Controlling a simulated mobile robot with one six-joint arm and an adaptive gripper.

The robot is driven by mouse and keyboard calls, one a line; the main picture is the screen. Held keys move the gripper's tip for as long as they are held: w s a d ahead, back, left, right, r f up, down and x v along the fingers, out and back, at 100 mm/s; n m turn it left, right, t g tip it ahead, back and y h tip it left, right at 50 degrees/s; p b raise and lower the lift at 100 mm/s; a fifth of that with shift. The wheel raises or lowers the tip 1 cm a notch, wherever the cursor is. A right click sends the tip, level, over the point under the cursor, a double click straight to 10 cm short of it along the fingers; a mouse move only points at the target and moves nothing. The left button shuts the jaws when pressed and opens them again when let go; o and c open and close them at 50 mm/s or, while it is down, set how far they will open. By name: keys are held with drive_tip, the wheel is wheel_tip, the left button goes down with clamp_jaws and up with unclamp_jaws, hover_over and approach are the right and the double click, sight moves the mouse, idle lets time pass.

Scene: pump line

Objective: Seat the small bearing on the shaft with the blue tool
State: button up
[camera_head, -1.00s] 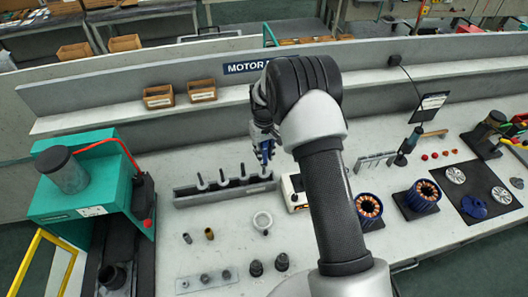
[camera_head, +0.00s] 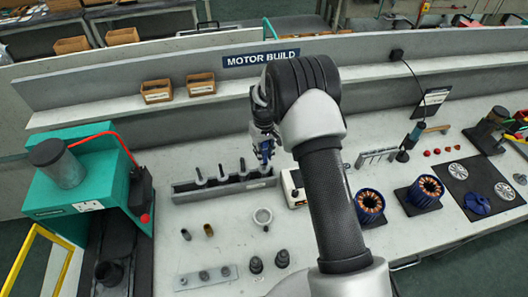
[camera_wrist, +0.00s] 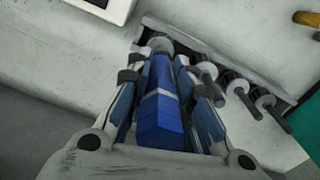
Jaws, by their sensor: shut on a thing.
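My gripper (camera_head: 264,150) is shut on the blue tool (camera_wrist: 160,105), a square-sided blue bar with a pale band. In the head view it is above the right end of a grey rack (camera_head: 183,193). Several upright shafts (camera_head: 221,173) stand in the rack; in the wrist view, they (camera_wrist: 207,72) line up to the right of the tool. The tool's far end is at a round grey part (camera_wrist: 160,45) at the rack's end. I cannot tell if they touch, or whether this is the small bearing on a shaft.
A teal press (camera_head: 90,190) stands at the left. A white cup (camera_head: 262,216), small cylinders (camera_head: 208,230) and a plate with grey parts (camera_head: 205,277) lie in front of the rack. A white box (camera_head: 294,188) and stators (camera_head: 369,205) stand to the right.

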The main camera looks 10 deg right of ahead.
drive_tip(key=shift+f+b, duration=0.7)
drive_tip(key=shift+f, duration=0.35)
idle(0.5)
drive_tip(key=shift+r+p, duration=2.3)
drive_tip(key=shift+r, duration=2)
